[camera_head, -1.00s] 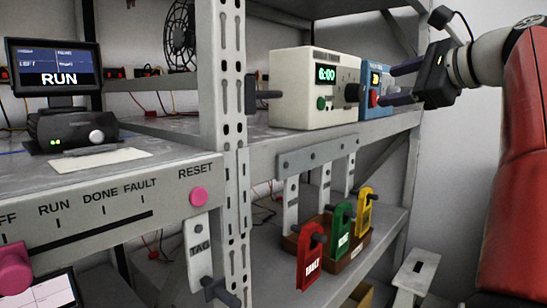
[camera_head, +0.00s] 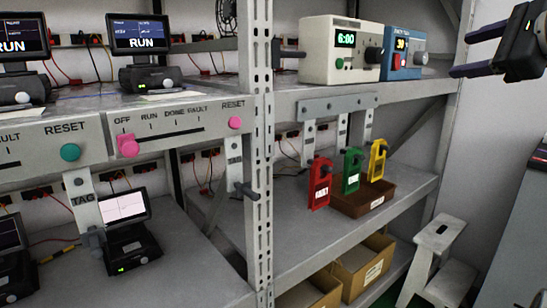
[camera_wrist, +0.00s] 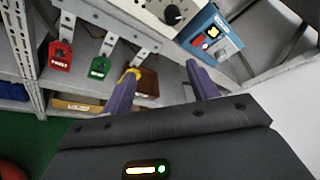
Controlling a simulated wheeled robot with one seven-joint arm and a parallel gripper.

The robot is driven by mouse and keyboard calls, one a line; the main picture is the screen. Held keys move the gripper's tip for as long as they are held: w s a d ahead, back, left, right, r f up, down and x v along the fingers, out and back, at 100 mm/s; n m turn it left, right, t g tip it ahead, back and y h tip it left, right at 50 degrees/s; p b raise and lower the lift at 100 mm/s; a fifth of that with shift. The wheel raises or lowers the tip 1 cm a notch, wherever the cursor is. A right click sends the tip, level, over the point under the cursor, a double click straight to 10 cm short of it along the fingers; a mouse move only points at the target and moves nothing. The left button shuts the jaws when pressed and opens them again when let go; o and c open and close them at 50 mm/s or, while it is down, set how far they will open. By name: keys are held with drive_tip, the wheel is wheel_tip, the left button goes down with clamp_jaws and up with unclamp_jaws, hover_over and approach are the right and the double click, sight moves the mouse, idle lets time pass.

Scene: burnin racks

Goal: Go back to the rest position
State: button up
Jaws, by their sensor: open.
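My gripper (camera_head: 470,52) is at the upper right of the head view, with its two dark fingers apart and nothing between them. It hangs in the air in front of and to the right of the blue box (camera_head: 403,52), which has a lit display and a red switch. In the wrist view the two purple fingers (camera_wrist: 160,88) are spread apart and empty. The wrist view also shows the blue box (camera_wrist: 212,36) beyond the fingertips. My gripper touches nothing that I can see.
A cream timer box (camera_head: 340,60) stands on the shelf beside the blue box. Red (camera_head: 319,184), green (camera_head: 352,170) and yellow (camera_head: 377,160) tags hang below it, by a brown tray (camera_head: 352,205). A white step stool (camera_head: 436,250) stands at right. Monitors (camera_head: 140,35) fill the left shelf.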

drive_tip(key=s+a+f+n+g, duration=0.2)
drive_tip(key=a+f+n, duration=0.15)
drive_tip(key=f, duration=0.35)
drive_tip(key=s+a+f+n+g+h, duration=0.1)
drive_tip(key=s+a+f+n, duration=0.1)
drive_tip(key=a+f, duration=0.4)
drive_tip(key=s+a+f+n+g, duration=0.2)
drive_tip(key=a+f+n, duration=0.1)
drive_tip(key=f, duration=0.5)
drive_tip(key=s+a+f+n+g+h, duration=0.2)
drive_tip(key=s+f+n, duration=0.4)
drive_tip(key=f, duration=0.5)
drive_tip(key=s+a+f+n+g+h, duration=0.1)
drive_tip(key=s+f+n, duration=0.5)
drive_tip(key=f, duration=0.6)
drive_tip(key=shift+s+a+n+g+h, duration=0.4)
drive_tip(key=shift+a+n+h, duration=0.15)
drive_tip(key=shift+a, duration=0.45)
drive_tip(key=shift+r, duration=0.1)
